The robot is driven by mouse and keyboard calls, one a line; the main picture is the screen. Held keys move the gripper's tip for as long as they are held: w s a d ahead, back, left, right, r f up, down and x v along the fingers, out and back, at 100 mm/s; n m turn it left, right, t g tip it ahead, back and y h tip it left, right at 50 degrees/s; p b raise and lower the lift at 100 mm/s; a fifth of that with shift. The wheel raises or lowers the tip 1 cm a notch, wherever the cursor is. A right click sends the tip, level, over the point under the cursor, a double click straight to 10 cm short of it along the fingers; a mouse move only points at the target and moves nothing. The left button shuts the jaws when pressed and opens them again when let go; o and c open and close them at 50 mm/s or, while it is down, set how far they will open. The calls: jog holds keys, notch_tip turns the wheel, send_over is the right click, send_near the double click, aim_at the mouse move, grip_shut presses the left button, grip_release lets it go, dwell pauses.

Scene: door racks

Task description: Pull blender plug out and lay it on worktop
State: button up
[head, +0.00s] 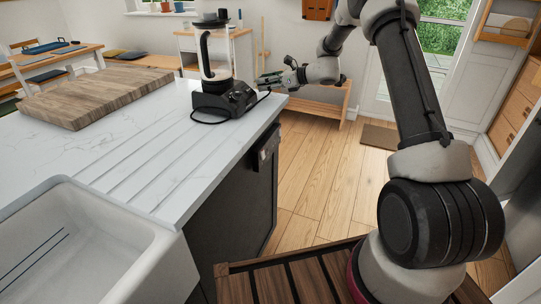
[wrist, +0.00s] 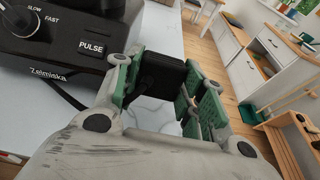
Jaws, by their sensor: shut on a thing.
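The black blender (head: 213,65) with its handled jug stands on the white worktop (head: 130,150), near the far right corner. Its base with the PULSE button (wrist: 91,47) fills the upper left of the wrist view. My gripper (head: 268,80) is beside the blender, at the right edge of the worktop. In the wrist view its green-padded fingers (wrist: 168,88) are shut on a black block, the plug (wrist: 158,76). The plug's far side is hidden, and I cannot tell whether it sits in a socket. A dark cord (head: 208,122) loops on the worktop by the blender base.
A wooden board (head: 95,95) lies on the worktop at the left, with a white sink (head: 85,250) in front. The worktop between board and blender is clear. Beyond its right edge are the wooden floor (head: 310,175) and a low wooden bench (head: 325,105).

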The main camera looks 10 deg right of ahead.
aim_at(267, 98)
jog(key=shift+f, duration=0.1)
dwell(0.3)
jog(key=shift+f, duration=1.6)
jog(key=o, duration=1.4)
jog(key=v, duration=1.2)
